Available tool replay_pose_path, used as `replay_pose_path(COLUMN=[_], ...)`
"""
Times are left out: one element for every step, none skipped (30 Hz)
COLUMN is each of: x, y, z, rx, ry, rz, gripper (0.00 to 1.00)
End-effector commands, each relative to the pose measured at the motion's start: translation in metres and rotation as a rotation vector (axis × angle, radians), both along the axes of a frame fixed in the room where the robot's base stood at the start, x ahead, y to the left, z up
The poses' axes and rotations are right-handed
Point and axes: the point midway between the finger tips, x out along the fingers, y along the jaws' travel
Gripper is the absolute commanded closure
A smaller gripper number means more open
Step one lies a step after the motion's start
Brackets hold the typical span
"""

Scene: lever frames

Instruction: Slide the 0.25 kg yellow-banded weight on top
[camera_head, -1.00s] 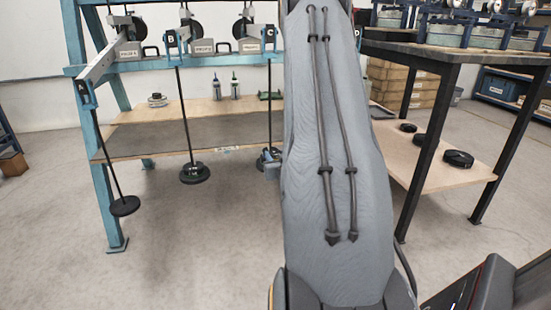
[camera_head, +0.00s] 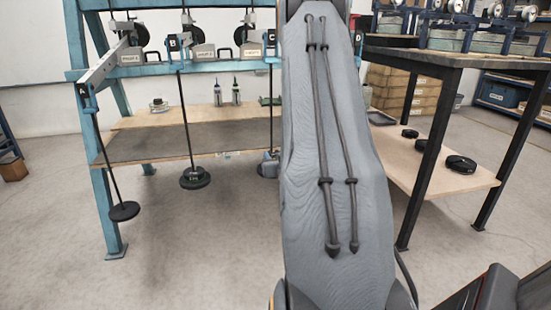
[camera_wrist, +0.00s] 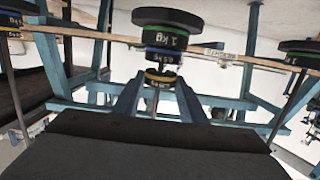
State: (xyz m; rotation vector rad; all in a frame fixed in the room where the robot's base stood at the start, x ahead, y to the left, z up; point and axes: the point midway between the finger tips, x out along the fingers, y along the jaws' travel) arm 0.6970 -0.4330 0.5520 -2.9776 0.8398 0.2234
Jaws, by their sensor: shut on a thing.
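The yellow-banded weight (camera_wrist: 160,76) is a small dark disc between the two blue-grey fingers of my gripper (camera_wrist: 161,82) in the wrist view. My gripper is shut on it. The wrist picture looks inverted. Beyond the weight are a blue-banded weight (camera_wrist: 165,57), a green-banded 1 kg weight (camera_wrist: 165,38) and a wide dark base disc (camera_wrist: 167,17). The yellow-banded weight is in line with this stack and very close to it; I cannot tell if they touch. In the head view, my gripper (camera_head: 267,168) shows partly at hanger C (camera_head: 270,115), beside my arm.
Hangers A (camera_head: 122,211) and B (camera_head: 194,178) hang to the left from the blue frame (camera_head: 108,190). A wooden shelf (camera_head: 135,143) lies behind them. A dark-topped table (camera_head: 425,52) with loose discs (camera_head: 461,164) below stands right. Other stacks flank the gripper closely (camera_wrist: 300,48).

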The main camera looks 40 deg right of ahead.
Motion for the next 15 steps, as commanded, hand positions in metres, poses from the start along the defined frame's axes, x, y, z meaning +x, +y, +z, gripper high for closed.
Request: replay_pose_path(x=[0.0009,0.0013,0.0021,0.0026,0.0030,0.0037,0.0040,0.0042,0.0043,0.0043,0.0043,0.0043,0.0043,0.0043,0.0043], y=[-0.0004,-0.0007,-0.0010,-0.0014,-0.0016,-0.0019,-0.0021,-0.0022,-0.0023,-0.0023,-0.0023,-0.0023,-0.0023,-0.0024,-0.0024], z=[0.0008,0.0007,0.0006,0.0006,0.0005,0.0005,0.0004,0.0004,0.0004,0.0003,0.0003,0.0003,0.0003,0.0003,0.0003], rx=[-0.001,-0.001,-0.001,-0.001,-0.001,-0.001,-0.001,-0.001,-0.001,-0.001,-0.001,-0.001,-0.001,-0.001,-0.001], ry=[-0.001,-0.001,-0.001,-0.001,-0.001,-0.001,-0.001,-0.001,-0.001,-0.001,-0.001,-0.001,-0.001,-0.001,-0.001], rz=[0.000,0.000,0.000,0.000,0.000,0.000,0.000,0.000,0.000,0.000,0.000,0.000,0.000,0.000,0.000], gripper=[0.84,0.84,0.84,0.84,0.84,0.84,0.84,0.84,0.84,0.84,0.84,0.84,0.84,0.84,0.84])
